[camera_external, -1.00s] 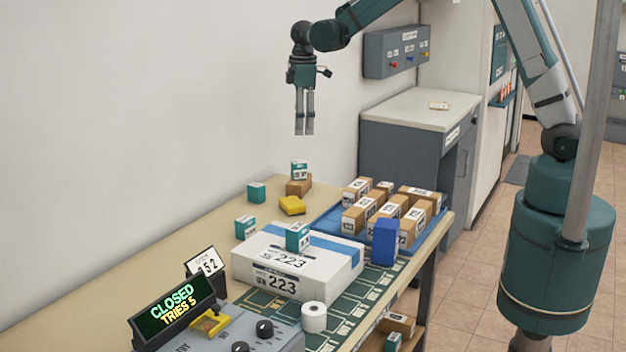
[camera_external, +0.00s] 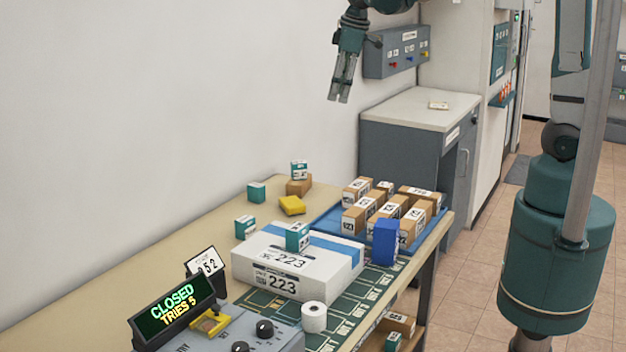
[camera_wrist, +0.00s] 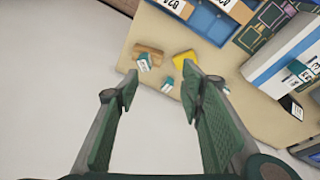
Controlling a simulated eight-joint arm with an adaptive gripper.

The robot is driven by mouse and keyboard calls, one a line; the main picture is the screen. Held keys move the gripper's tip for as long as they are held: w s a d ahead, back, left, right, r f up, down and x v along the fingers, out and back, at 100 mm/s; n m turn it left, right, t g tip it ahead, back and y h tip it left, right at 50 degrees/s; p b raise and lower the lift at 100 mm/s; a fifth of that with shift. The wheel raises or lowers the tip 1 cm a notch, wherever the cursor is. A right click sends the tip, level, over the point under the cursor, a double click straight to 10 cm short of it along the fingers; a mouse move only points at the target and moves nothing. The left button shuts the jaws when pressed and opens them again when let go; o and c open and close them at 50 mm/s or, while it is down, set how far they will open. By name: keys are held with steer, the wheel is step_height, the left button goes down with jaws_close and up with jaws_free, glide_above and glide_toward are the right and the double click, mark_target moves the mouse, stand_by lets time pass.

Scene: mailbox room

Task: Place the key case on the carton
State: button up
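No label readable here marks the key case. Small teal-and-white boxes stand on the table; one box (camera_external: 299,170) sits on a small brown carton (camera_external: 299,187). Another teal box (camera_external: 256,192) stands left of that carton, and a yellow block (camera_external: 292,205) lies in front of it. A large white carton marked 223 (camera_external: 335,285) bears a teal-and-white box (camera_external: 297,237). My gripper (camera_external: 339,99) is high above the table, tilted, touching nothing. In the wrist view its fingers (camera_wrist: 160,72) are spread with nothing between them; the brown carton (camera_wrist: 151,52) and yellow block (camera_wrist: 184,60) show beyond.
A blue tray (camera_external: 432,233) of brown parcels is at the table's right, with a blue upright box (camera_external: 385,242) beside it. A teal box (camera_external: 244,226), a paper roll (camera_external: 314,317) and a sign reading CLOSED (camera_external: 175,310) are nearer. The table's left side is clear.

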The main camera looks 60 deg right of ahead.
steer(key=s+a+r+m+t, duration=0.1)
steer(key=s+m+t, duration=0.3)
steer(key=s, duration=2.3)
steer(key=shift+s+a+r+m, duration=0.25)
steer(key=shift+s+a+m, duration=0.2)
steer(key=shift+m, duration=0.35)
